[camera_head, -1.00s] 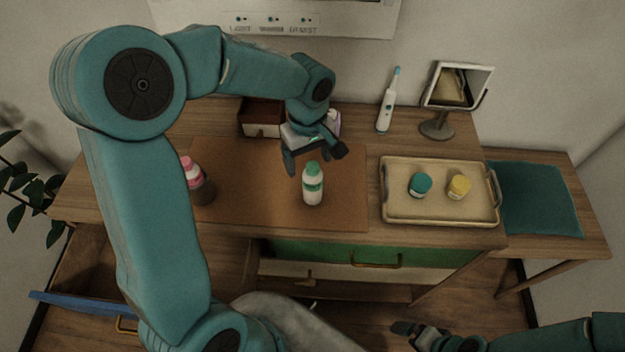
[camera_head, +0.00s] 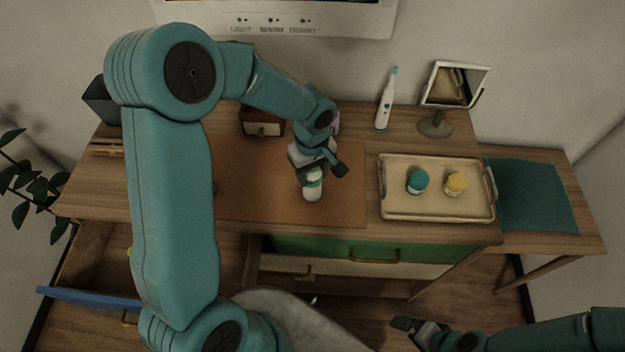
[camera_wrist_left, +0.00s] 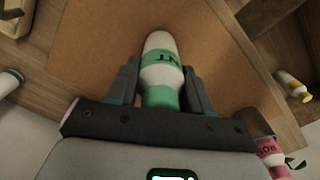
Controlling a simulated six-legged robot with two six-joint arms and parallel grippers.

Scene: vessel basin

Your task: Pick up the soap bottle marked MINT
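A white soap bottle with a green cap and green label (camera_head: 313,190) stands upright on the brown mat (camera_head: 260,190). Its label shows upside down in the left wrist view (camera_wrist_left: 160,62), with the letters "NT" readable. My left gripper (camera_head: 320,176) is over it, pointing down, with its upper part behind the fingers. In the left wrist view the open fingers (camera_wrist_left: 160,88) stand on either side of the bottle, close to it. I cannot see firm contact. My right gripper (camera_head: 418,332) is low at the right, away from the bottle, its fingers too small to judge.
A tray (camera_head: 435,208) with teal and yellow jars stands right of the mat. A pink bottle (camera_wrist_left: 270,152) shows in the wrist view. A small drawer box (camera_head: 262,122), a toothbrush (camera_head: 385,100) and a mirror (camera_head: 440,100) stand behind. A drawer (camera_head: 90,270) is open at lower left.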

